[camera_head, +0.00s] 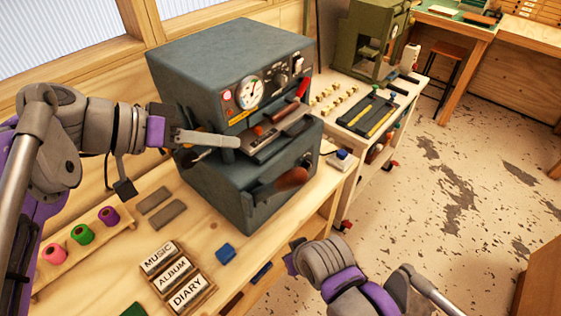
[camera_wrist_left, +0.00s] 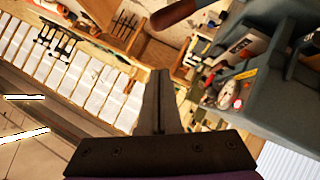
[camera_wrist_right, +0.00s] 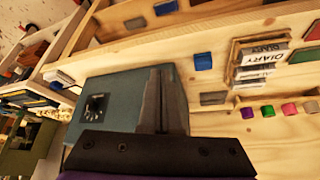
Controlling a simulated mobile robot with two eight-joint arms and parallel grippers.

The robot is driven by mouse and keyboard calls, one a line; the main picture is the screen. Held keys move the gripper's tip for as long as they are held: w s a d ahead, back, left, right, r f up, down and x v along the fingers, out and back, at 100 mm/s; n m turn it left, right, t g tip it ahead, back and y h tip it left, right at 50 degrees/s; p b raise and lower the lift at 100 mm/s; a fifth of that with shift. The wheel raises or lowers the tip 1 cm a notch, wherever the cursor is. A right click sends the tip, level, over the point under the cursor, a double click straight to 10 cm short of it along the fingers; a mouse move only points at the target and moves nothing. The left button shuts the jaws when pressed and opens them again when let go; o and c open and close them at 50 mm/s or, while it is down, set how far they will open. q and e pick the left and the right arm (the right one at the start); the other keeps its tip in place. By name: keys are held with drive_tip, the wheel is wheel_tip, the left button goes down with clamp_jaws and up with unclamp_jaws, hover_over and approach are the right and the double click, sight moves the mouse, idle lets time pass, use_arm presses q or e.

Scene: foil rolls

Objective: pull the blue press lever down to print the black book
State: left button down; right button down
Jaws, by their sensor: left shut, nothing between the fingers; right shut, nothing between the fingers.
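The blue-grey press (camera_head: 215,75) stands on the wooden bench, with a dial and knobs on its front. A lever with a brown-red handle (camera_head: 290,179) sticks out low at the front; a similar handle (camera_wrist_left: 176,12) shows at the top of the left wrist view. My left gripper (camera_head: 236,141) is shut and empty, in front of the press's left side, above and left of that handle. My right gripper (camera_head: 291,260) is shut and empty, low in front of the bench, apart from the press. I cannot pick out a black book.
A red handle (camera_head: 303,86) is on the press's upper right. MUSIC, ALBUM and DIARY blocks (camera_head: 173,268), a blue block (camera_head: 225,253) and colored foil rolls (camera_head: 82,233) lie on the bench's left. A green press (camera_head: 372,35) stands behind. The floor at right is open.

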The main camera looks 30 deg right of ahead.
use_arm(q)
drive_tip(key=s+a+f+x, duration=0.1)
drive_tip(key=f+x, duration=0.1)
drive_tip(key=x, duration=1)
drive_tip(key=shift+s+d+f, duration=0.2)
drive_tip(key=shift+s+d, duration=0.05)
drive_tip(key=shift+s, duration=0.1)
drive_tip(key=shift+s, duration=0.1)
